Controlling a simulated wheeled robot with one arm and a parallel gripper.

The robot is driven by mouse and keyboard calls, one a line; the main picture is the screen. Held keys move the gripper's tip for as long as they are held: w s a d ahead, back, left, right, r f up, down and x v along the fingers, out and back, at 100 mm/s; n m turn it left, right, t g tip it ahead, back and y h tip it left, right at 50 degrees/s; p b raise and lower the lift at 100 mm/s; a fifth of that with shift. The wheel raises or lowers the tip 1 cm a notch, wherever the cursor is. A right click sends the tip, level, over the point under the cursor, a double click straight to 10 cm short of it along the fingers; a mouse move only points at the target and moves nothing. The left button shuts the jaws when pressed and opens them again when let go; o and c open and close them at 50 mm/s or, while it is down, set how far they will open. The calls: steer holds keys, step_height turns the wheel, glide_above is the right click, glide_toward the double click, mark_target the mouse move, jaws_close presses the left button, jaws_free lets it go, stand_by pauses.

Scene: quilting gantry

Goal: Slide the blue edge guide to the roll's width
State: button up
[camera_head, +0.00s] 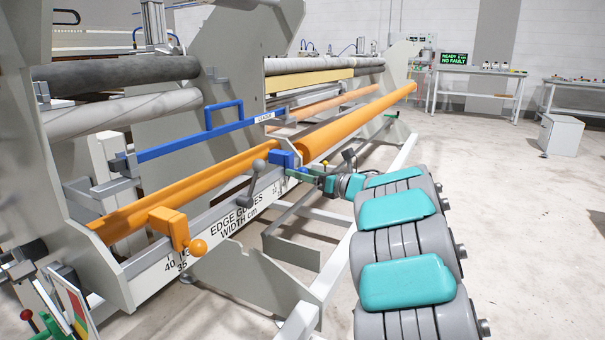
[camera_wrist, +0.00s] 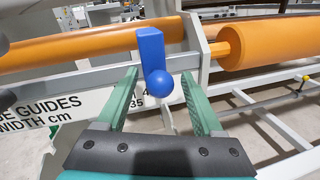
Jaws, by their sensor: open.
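The blue edge guide (camera_wrist: 151,48) has a block on top and a round ball knob (camera_wrist: 168,88) below it. In the wrist view it stands at the right end of the white width scale (camera_wrist: 45,112), near a 35 mark. In the head view the blue guide (camera_head: 284,158) sits on the rail, far from the orange guide (camera_head: 170,226) at the scale's other end. My gripper (camera_wrist: 168,82) is open, its green fingers on either side of the knob. Contact cannot be told. In the head view my gripper (camera_head: 303,174) is beside the blue guide.
An orange roller (camera_head: 190,182) runs behind the scale, and a larger orange roll (camera_wrist: 265,45) lies to the right. A grey crank handle (camera_head: 258,178) sticks out from the rail between the guides. A blue bar (camera_head: 195,138) crosses above. The floor at right is open.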

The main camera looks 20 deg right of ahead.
jaws_close()
stand_by(0.4)
stand_by(0.9)
